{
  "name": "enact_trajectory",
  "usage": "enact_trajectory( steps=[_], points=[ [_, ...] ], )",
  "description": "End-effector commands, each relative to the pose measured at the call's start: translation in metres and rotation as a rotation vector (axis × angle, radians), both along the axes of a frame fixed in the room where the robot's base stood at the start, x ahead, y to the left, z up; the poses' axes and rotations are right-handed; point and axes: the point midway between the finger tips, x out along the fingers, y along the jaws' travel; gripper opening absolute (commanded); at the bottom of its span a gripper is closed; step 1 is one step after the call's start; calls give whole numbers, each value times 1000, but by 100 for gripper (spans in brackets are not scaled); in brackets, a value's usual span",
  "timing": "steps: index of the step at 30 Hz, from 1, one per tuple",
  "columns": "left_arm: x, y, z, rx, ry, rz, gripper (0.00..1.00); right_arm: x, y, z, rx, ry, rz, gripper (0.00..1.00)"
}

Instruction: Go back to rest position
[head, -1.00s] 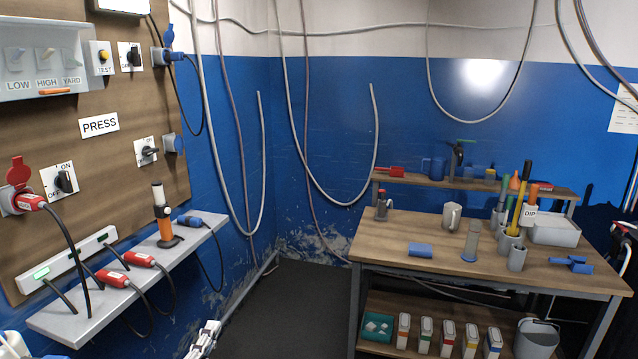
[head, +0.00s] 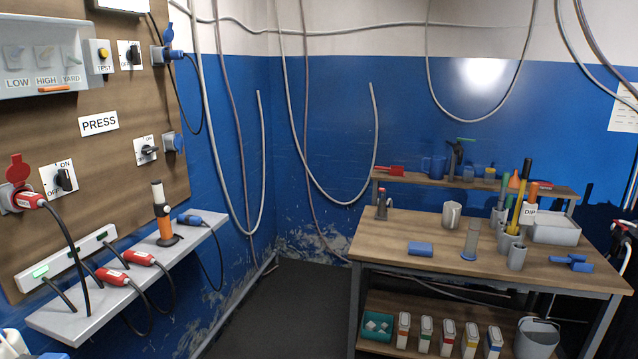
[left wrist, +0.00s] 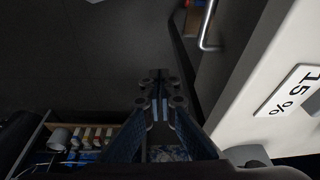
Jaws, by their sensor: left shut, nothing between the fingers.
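My left gripper (left wrist: 158,88) shows in the left wrist view with its fingers together and nothing between them. It hangs over dark floor, clear of any object. The head view does not show the left gripper. My right gripper is in neither view.
A wooden workbench (head: 400,228) with jars, tools and a lower shelf stands at the right. A grey ledge (head: 75,322) with red plugs runs along the left wall. Floor between is clear.

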Motion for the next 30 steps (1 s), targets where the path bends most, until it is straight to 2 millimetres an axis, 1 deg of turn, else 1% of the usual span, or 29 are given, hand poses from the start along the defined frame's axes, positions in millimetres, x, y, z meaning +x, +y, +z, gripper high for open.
enact_trajectory(
  steps=[1, 2, 5, 6, 8, 9, 11, 12, 14, 15, 17, 18, 20, 21, 23, 24, 27, 30],
  points=[
    [0, 0, -20, 1, 11, -1, 0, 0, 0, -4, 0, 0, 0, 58],
    [1, -1, -31, 1, 15, -2, 0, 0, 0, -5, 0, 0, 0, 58],
    [0, -1, -73, 3, 31, -6, 0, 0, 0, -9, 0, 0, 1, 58],
    [-1, -1, -93, 4, 38, -7, 0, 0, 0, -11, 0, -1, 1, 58],
    [-5, -1, -124, 5, 50, -9, 0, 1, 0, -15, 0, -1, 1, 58],
    [-9, -1, -145, 6, 57, -11, 0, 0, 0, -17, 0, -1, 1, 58],
    [-16, 0, -176, 6, 68, -13, 0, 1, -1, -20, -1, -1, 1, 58],
    [-22, 1, -195, 7, 75, -15, 0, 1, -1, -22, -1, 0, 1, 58],
    [-33, 3, -224, 9, 87, -17, 0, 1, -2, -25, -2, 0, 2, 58],
    [-41, 4, -242, 10, 95, -19, 0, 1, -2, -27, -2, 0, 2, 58],
    [-55, 6, -269, 12, 107, -22, 0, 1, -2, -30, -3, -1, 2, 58],
    [-66, 7, -286, 13, 115, -24, 0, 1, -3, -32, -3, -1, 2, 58],
    [-82, 10, -311, 13, 126, -27, 0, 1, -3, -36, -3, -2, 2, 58],
    [-95, 12, -326, 14, 135, -29, 0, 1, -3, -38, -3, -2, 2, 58],
    [-114, 15, -347, 17, 146, -30, 0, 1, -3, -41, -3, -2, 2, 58],
    [-127, 17, -360, 18, 154, -32, 0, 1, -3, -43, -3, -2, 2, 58],
    [-157, 23, -384, 20, 168, -36, 0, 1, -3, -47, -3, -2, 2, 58],
    [-181, 28, -399, 22, 180, -40, 0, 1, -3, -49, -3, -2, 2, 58]
  ],
)
